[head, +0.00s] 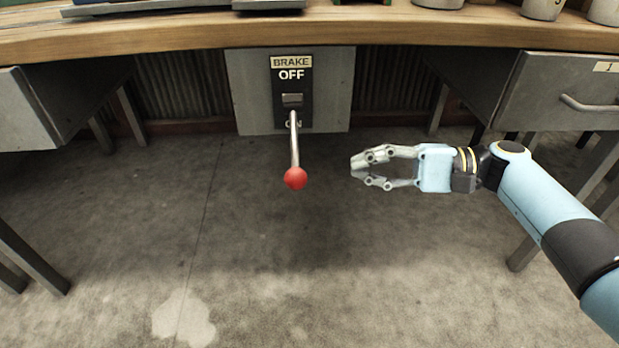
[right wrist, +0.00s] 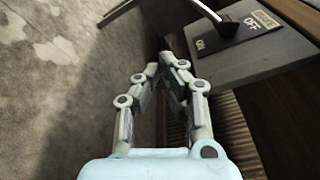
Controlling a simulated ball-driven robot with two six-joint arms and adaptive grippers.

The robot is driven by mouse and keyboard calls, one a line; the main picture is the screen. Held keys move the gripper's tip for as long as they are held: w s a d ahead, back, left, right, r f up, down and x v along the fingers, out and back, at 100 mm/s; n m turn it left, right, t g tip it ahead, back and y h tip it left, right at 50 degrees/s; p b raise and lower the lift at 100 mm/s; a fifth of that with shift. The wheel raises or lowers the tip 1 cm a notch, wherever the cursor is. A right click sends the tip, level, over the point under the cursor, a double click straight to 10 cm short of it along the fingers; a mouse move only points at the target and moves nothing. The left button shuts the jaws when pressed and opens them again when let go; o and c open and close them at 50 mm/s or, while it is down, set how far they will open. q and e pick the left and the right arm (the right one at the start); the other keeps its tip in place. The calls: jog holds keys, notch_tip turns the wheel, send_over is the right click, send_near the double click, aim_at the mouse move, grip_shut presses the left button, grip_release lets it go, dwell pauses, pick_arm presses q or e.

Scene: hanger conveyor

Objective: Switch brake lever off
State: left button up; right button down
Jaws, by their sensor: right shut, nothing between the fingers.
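The brake lever (head: 294,140) is a thin metal rod with a red ball knob (head: 295,178) at its end. It sticks out from a dark plate marked BRAKE, OFF above and ON below, on a grey panel (head: 240,95). The rod slants downward, over the ON label. My right gripper (head: 352,170) is shut and empty, to the right of the knob and apart from it. In the right wrist view the fingertips (right wrist: 168,62) meet below the lever rod (right wrist: 203,10), whose knob is out of frame. My left gripper is not in view.
A wooden bench top (head: 180,35) runs above the panel, with trays and metal cups along it. A grey drawer unit (head: 555,90) with a handle stands at right, another cabinet (head: 28,115) at left. The concrete floor around the knob is clear.

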aim_at(295, 148)
jog(key=shift+a, duration=0.1)
jog(key=w+a+f+b, duration=0.1)
jog(key=a+b, duration=0.2)
jog(key=a, duration=0.7)
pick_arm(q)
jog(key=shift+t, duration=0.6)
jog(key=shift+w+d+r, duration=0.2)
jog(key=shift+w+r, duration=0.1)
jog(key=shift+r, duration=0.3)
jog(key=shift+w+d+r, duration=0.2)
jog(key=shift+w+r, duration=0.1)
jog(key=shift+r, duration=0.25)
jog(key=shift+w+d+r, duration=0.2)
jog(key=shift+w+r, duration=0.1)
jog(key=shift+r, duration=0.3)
pick_arm(e)
jog(key=shift+s+d+r, duration=0.25)
jog(key=shift+s+r, duration=0.3)
jog(key=shift+s, duration=0.25)
jog(key=shift+s+d+r, duration=0.25)
jog(key=shift+s+r, duration=0.25)
jog(key=shift+s, duration=0.25)
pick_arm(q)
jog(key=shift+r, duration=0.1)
